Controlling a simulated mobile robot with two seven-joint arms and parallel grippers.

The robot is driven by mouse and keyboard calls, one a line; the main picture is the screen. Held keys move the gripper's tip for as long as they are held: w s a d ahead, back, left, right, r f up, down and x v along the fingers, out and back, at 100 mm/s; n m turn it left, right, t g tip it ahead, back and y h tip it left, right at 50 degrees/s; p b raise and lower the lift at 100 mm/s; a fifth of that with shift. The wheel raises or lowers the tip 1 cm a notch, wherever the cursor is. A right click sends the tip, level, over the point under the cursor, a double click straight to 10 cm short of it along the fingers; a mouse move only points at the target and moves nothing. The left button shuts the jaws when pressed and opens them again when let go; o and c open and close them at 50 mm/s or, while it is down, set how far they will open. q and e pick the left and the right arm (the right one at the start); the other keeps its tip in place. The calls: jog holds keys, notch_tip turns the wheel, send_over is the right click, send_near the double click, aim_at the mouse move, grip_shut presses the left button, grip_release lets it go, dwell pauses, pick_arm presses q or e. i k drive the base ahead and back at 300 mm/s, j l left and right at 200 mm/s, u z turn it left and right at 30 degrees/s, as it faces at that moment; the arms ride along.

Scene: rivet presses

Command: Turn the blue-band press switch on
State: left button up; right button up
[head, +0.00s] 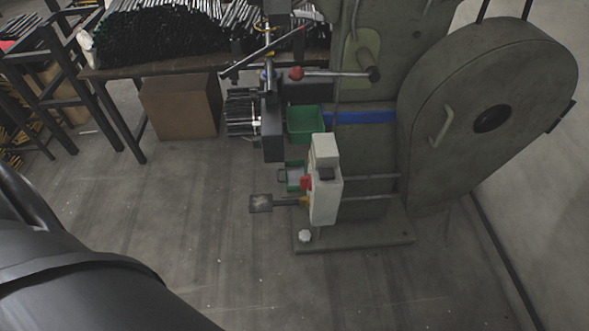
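The blue-band press (400,120) is a large grey-green machine right of centre, with a blue band (360,117) around its column. A pale switch box (324,190) is mounted low on its front. A red part (306,183) sits on the box's left side, and a dark patch is on its front near the top. I cannot tell whether the switch is on or off. Neither of my grippers is in view. A dark arm link of mine fills the lower left corner, well apart from the switch box.
A table (130,71) piled with dark rods stands at the back left, with a cardboard box (181,105) beneath it. Green bins (305,124) and a foot pedal (261,203) are at the press's front. The floor (200,220) left of the press is clear.

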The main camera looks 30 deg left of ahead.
aim_at(304, 182)
jog(key=u, duration=0.7)
jog(key=k+j, duration=0.2)
jog(key=j, duration=0.2)
jog(key=z, duration=0.05)
